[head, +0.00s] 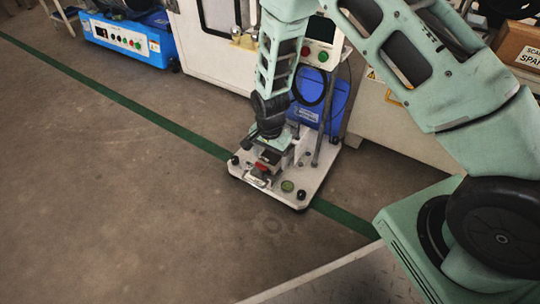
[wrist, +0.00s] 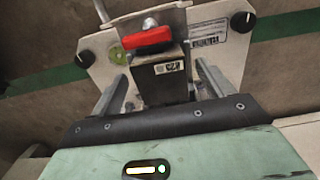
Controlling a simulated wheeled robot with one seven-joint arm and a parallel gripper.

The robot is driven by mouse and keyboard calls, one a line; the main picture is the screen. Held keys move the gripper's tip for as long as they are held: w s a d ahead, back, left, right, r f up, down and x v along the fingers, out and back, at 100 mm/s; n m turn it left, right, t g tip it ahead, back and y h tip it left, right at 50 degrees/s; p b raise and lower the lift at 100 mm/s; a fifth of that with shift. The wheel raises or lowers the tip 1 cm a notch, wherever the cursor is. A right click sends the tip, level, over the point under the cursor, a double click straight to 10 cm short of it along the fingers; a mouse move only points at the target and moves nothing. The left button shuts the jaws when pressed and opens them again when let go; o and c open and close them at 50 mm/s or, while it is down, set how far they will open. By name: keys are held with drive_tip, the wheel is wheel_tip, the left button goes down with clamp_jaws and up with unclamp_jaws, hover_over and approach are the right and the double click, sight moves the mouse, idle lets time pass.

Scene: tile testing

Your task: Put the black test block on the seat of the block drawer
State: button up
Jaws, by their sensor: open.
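In the wrist view a black block (wrist: 160,84) with a small white label on its front face sits between the two grey fingers of my gripper (wrist: 162,73). The fingers are apart, one on each side of it, with visible gaps. A red piece (wrist: 147,38) lies just beyond the block, on a metal part of the pale fixture plate (wrist: 225,60). In the head view my gripper (head: 270,152) points down over the fixture and hides most of the block. The red piece (head: 262,168) shows in front of it. I cannot make out the drawer's seat.
The white plate (head: 312,182) carries a green disc (head: 287,186), black corner knobs and a post on the right. A blue bin (head: 335,100) and a white cabinet (head: 210,45) stand behind. A blue machine (head: 125,40) is at the far left. Floor at front left is clear.

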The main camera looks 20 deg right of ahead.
wheel_tip(320, 180, up, 17)
drive_tip(key=p, duration=1)
drive_tip(key=s+a+r+n+p, duration=0.1)
drive_tip(key=s+a+r+n, duration=0.15)
drive_tip(key=r, duration=0.35)
drive_tip(key=s+a+r+n+y+p, duration=0.1)
drive_tip(key=s+a+r+n+p, duration=0.1)
drive_tip(key=s+r, duration=0.3)
drive_tip(key=s+a+r+n+p, duration=0.1)
drive_tip(key=s+a+r+n, duration=0.15)
drive_tip(key=r, duration=0.45)
drive_tip(key=s+r+n+p, duration=0.5)
drive_tip(key=s+r+n, duration=0.7)
drive_tip(key=s, duration=0.5)
wheel_tip(320, 180, up, 39)
drive_tip(key=p, duration=3.7)
drive_tip(key=shift+w+d+m, duration=0.15)
drive_tip(key=shift+d+m, duration=0.15)
drive_tip(key=shift+d, duration=0.05)
drive_tip(key=shift+f, duration=0.1)
